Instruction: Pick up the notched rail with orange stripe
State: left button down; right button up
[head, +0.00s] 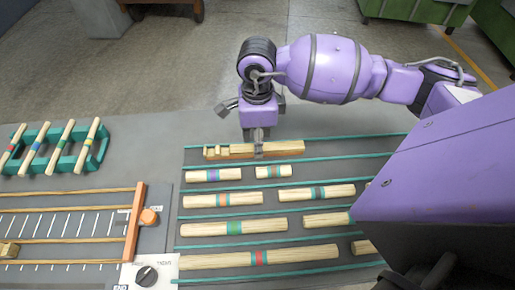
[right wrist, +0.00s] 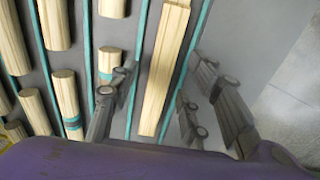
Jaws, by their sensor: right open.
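The notched rail (head: 285,149) is a long pale wooden bar lying at the far edge of the ribbed board, with notches cut near its left end. An orange-brown patch shows near its middle, partly covered by my gripper. My right gripper (head: 257,140) is over the middle of the rail, pointing down. In the right wrist view the rail (right wrist: 165,75) runs between the spread fingers of the open gripper (right wrist: 155,90), with a gap on each side. I cannot tell the exact finger height. My left gripper is not in view.
Several striped dowels (head: 235,227) lie in lanes between green ribs (head: 290,240), close to the rail's near side. Bare grey surface lies beyond the rail.

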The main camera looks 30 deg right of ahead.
jog(key=shift+w+f, duration=0.1)
jog(key=shift+f, duration=1.3)
grip_shut()
jog(key=shift+r, duration=0.15)
